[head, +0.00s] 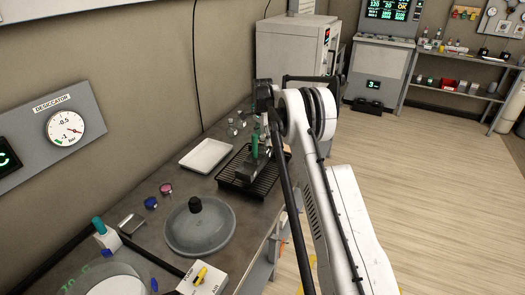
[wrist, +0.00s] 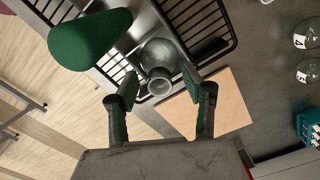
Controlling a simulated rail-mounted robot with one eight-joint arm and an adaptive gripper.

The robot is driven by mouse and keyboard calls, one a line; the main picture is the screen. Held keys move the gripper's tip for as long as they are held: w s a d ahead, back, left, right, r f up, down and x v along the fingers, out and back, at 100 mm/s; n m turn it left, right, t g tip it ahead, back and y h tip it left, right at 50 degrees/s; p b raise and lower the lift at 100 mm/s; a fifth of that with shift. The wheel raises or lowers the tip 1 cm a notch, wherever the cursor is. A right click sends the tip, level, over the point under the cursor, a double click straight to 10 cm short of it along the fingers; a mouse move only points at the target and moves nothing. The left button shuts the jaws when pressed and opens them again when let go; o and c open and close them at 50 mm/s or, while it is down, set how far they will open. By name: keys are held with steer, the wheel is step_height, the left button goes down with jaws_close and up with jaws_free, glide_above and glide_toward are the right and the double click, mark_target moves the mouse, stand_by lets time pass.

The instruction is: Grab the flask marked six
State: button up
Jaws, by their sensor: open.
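In the wrist view, my gripper (wrist: 159,80) is open, with one finger on each side of the neck of a clear round glass flask (wrist: 158,52). I cannot tell whether the fingers touch it. The flask is at the edge of a black wire rack (wrist: 205,22); no number shows on it. In the head view, my arm hides much of the gripper area over the rack (head: 232,181).
A large green rounded piece (wrist: 88,40) looms left of the flask in the wrist view. A tan board (wrist: 228,105) lies beside the rack. In the head view, a white tray (head: 206,155) and a grey domed lid (head: 200,232) are on the bench.

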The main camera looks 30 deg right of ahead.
jaws_close()
steer(key=shift+r, duration=0.1)
stand_by(0.4)
